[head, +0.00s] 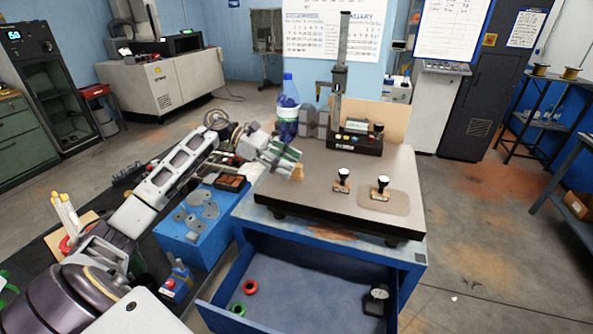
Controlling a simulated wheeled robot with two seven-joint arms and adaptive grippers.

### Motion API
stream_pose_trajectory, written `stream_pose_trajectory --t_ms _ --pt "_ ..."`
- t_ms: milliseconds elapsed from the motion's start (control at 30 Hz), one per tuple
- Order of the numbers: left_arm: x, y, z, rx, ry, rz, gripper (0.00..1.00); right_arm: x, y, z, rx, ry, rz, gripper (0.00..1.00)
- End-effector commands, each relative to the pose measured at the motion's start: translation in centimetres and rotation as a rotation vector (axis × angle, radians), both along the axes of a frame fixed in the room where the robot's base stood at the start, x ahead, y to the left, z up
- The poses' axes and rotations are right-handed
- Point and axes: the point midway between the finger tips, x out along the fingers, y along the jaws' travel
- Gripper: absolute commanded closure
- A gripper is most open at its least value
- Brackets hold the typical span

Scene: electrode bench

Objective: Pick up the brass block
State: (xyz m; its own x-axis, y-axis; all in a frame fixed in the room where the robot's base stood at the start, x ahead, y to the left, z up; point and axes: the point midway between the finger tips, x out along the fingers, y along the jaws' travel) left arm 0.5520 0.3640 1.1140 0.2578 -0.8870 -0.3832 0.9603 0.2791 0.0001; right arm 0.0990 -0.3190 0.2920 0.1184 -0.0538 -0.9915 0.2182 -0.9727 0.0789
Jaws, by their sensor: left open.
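A small yellow-gold block (298,173), which looks like the brass block, is at the left part of the dark plate on top of the blue bench. It is partly hidden by my left gripper. My left gripper (289,163) reaches in from the left with its fingers open, right at the block. I cannot tell whether the fingers touch it or are around it. My right gripper is not in view.
Two black-knobbed stamps (342,180) (381,188) stand on the plate (325,211) to the right. A height gauge (354,140) and a blue bottle (288,110) stand behind. An open blue drawer (310,283) juts out below. The plate's front is clear.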

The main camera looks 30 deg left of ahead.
Motion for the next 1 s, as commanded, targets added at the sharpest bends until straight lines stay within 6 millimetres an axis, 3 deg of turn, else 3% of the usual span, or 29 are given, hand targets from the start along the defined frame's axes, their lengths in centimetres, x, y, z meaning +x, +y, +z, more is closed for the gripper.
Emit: stream_pose_trajectory --t_ms 300,833,1000 --pt "0.9 -2.8 -1.0 -0.001 -0.001 0.001 0.52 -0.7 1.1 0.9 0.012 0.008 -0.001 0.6" --pt "0.9 -3.0 -1.2 -0.001 -0.001 0.001 0.52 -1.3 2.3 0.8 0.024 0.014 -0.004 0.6" --pt "0.9 -3.0 -1.2 -0.001 0.0 0.001 0.72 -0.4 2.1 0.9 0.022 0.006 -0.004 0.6"
